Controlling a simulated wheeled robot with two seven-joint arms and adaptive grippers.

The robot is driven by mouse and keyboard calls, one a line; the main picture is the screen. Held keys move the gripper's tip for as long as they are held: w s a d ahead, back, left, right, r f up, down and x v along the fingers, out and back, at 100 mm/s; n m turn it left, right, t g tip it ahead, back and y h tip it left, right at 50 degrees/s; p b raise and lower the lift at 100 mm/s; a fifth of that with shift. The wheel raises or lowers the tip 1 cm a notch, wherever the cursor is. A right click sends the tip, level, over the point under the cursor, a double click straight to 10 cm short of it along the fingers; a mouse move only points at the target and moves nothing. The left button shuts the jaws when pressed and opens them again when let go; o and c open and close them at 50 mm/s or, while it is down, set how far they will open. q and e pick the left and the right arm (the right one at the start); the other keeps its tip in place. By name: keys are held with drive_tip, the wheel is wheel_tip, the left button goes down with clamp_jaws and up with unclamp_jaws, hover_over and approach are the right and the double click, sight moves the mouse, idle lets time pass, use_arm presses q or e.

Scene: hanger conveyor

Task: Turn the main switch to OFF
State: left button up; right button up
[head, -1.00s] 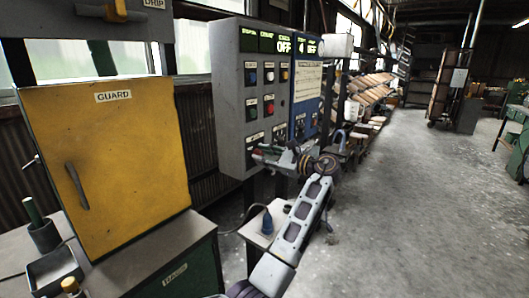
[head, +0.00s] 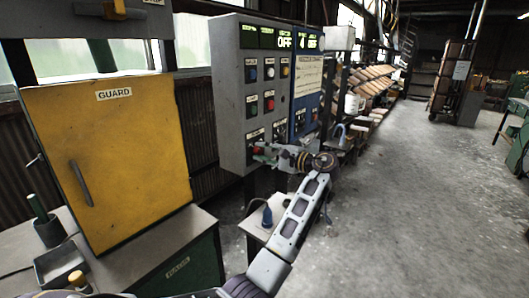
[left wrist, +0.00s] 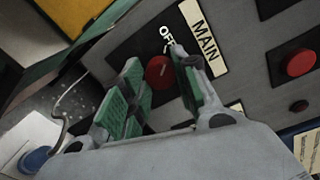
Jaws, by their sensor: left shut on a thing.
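The main switch is a red round knob (left wrist: 159,72) on the grey control panel, beside a MAIN label (left wrist: 204,38) and a white OFF mark (left wrist: 167,37). My left gripper (left wrist: 155,92) has its green-padded fingers on either side of the knob and is shut on it. In the head view my left gripper (head: 263,152) is at the lower part of the grey control panel (head: 228,100). The fingers partly hide the knob, and I cannot tell its exact pointing. My right gripper is not in view.
A yellow GUARD cabinet (head: 135,150) stands left of the panel. A blue panel (head: 306,115) adjoins it on the right. Another red button (left wrist: 301,62) is near the switch. The floor (head: 400,200) on the right is clear.

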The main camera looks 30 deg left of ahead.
use_arm(q)
drive_tip(key=shift+f+n, duration=0.1)
drive_tip(key=shift+n, duration=0.5)
drive_tip(key=o, duration=1)
drive_tip(key=shift+d, duration=0.15)
drive_tip(key=shift+s+d+r, duration=0.1)
drive_tip(key=shift+s+d, duration=0.05)
drive_tip(key=shift+d, duration=1.8)
drive_tip(key=shift+s+d+r, duration=0.15)
drive_tip(key=shift+d, duration=1.8)
drive_tip(key=shift+s+d+r, duration=0.1)
drive_tip(key=shift+s+d, duration=0.05)
drive_tip(key=shift+d, duration=1.8)
drive_tip(key=shift+n, duration=0.4)
